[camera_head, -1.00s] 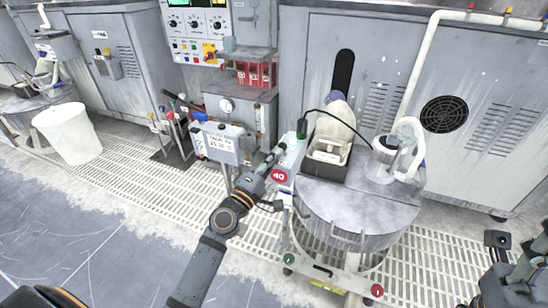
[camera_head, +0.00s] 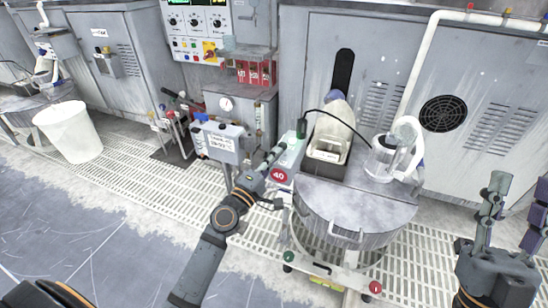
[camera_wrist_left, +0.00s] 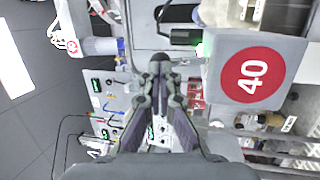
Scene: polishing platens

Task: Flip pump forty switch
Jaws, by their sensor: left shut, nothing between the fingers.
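The pump control box with a red round "40" label (camera_head: 279,175) stands at the left side of the round metal tank. In the left wrist view the label (camera_wrist_left: 253,75) fills the upper right, with a green glow at the box's left edge. The switch itself I cannot make out clearly. My left gripper (camera_head: 279,151) is shut and empty, its tips beside the box's left side. In the left wrist view its closed fingertips (camera_wrist_left: 160,62) sit left of the box; contact cannot be told. My right gripper (camera_head: 519,187) is open at the right edge, away from the box.
The round metal tank (camera_head: 350,205) carries a pale jug (camera_head: 337,125) and a clear, white-handled vessel (camera_head: 385,155). A grey gauge box (camera_head: 222,142) on a post stands left of my left gripper. A white bin (camera_head: 70,133) is far left. Grey cabinets line the back.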

